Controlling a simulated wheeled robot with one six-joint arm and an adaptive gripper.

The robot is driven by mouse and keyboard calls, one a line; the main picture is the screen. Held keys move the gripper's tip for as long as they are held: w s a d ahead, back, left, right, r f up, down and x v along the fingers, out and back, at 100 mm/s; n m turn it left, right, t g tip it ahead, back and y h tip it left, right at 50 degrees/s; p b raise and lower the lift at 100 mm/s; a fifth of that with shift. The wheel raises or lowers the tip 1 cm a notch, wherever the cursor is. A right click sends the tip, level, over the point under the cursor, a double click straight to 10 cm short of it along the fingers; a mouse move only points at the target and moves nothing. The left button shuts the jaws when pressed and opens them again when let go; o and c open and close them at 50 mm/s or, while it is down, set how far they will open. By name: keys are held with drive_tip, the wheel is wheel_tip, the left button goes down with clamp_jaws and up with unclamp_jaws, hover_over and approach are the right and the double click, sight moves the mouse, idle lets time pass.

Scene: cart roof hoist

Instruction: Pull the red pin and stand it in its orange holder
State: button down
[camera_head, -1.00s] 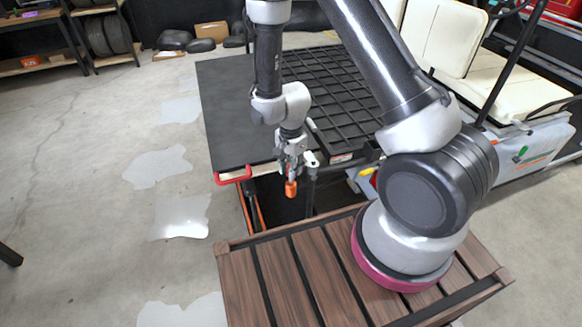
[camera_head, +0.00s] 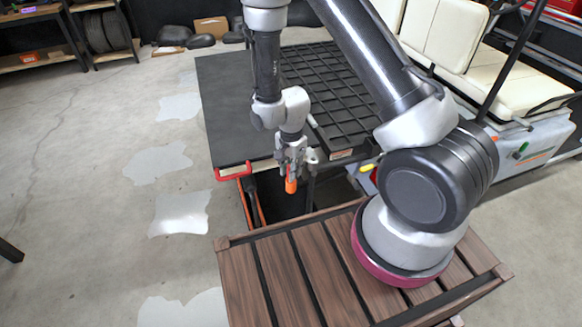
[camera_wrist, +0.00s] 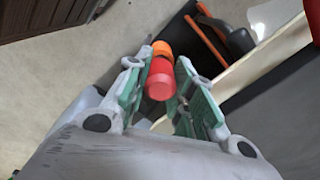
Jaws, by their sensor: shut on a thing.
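The red pin (camera_wrist: 160,80) stands out between the fingers in the wrist view, its rounded red end toward the camera. The orange holder (camera_wrist: 161,48) shows directly beyond it, in line with it. In the head view, the orange holder (camera_head: 291,186) sits just below my gripper (camera_head: 291,170), at the cart's front edge; only a little red shows above it. In the wrist view my gripper (camera_wrist: 158,92) is shut on the red pin, with a green-padded finger on each side. The pin's far end is hidden, so I cannot tell how deep it sits in the holder.
A red handle (camera_head: 233,173) juts from the corner of the black roof panel (camera_head: 226,110). A post with a grey knob (camera_head: 312,155) stands close right of my gripper. The slatted wooden deck (camera_head: 300,275) lies in front. Open floor is at left.

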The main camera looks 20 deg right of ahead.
drive_tip(key=shift+f, duration=1.05)
drive_tip(key=c, duration=1.1)
unclamp_jaws()
drive_tip(key=shift+c, duration=0.2)
wheel_tip(320, 180, up, 12)
